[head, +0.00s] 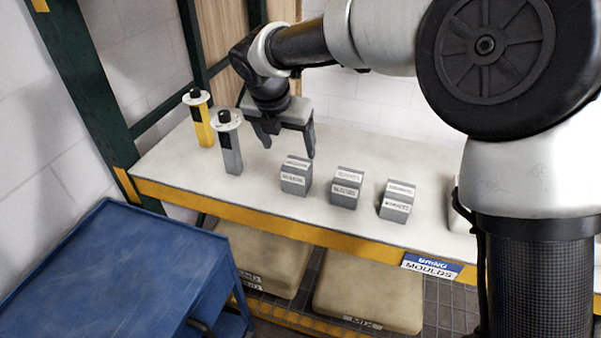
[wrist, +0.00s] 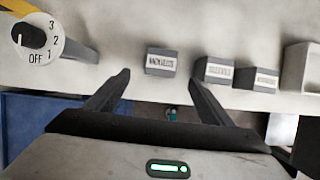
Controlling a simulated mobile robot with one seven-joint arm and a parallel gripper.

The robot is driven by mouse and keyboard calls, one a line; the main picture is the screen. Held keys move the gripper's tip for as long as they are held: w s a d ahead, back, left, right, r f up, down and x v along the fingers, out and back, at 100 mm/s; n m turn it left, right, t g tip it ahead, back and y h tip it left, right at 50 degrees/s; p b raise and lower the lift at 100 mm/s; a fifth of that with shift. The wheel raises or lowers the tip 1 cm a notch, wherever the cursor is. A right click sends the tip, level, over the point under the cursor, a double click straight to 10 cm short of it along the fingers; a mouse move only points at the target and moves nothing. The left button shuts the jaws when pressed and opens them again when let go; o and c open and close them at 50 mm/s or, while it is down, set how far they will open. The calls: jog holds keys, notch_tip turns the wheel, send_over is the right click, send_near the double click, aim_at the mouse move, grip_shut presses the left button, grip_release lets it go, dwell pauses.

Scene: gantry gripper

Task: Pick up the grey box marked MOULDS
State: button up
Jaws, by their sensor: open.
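Three small grey boxes with white labels stand in a row on the white shelf top: a left box (head: 295,186), a middle box (head: 345,199) and a right box (head: 395,211). The labels are too blurred to tell surely which reads MOULDS. In the wrist view the left box (wrist: 161,72) lies ahead between my fingers, while the middle box (wrist: 214,80) and right box (wrist: 256,86) are to the right. My gripper (head: 289,151) is open and empty, above and slightly behind the left box, apart from it; it also shows in the wrist view (wrist: 160,78).
A yellow post (head: 202,125) and a grey post (head: 230,155), each with a dial on top, stand left of the boxes. A blue cart (head: 110,270) is at front left. The yellow shelf edge carries a MOULDS sign (head: 432,266). Pale sacks (head: 365,290) lie below.

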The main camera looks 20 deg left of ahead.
aim_at(295, 166)
jog(key=x, duration=1)
jog(key=shift+b, duration=0.35)
jog(key=shift+x, duration=2.95)
jog(key=shift+d+r, duration=0.1)
jog(key=shift+r, duration=0.05)
jog(key=c, duration=1.4)
jog(key=shift+o, duration=0.2)
jog(key=shift+w, duration=0.1)
